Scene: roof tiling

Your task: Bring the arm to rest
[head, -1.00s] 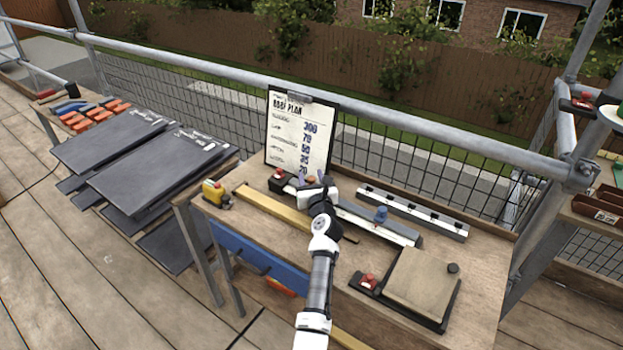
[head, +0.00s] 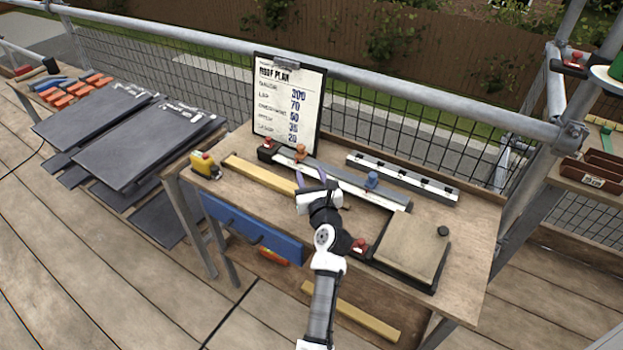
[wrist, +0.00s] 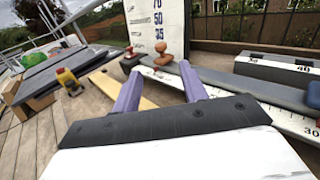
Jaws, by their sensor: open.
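My arm reaches over the wooden workbench (head: 225,180) in the head view. My gripper (head: 311,176) is open and empty above the middle of the bench. Its two purple fingers stand apart in the wrist view (wrist: 160,84) with nothing between them. The fingers point toward the long measuring rail (head: 350,182), which has a brown knob (head: 300,152) and a blue knob (head: 372,179). The rail also shows in the wrist view (wrist: 240,109). Whether the fingers touch anything below is hard to tell, but they look clear of the bench.
A roof plan clipboard (head: 290,100) stands at the bench's back edge. A yellow tool (head: 205,165) and a wooden strip (head: 262,175) lie left. A square board (head: 412,245) on a dark base lies right. Dark slates (head: 140,150) are stacked left. Scaffold rails run behind.

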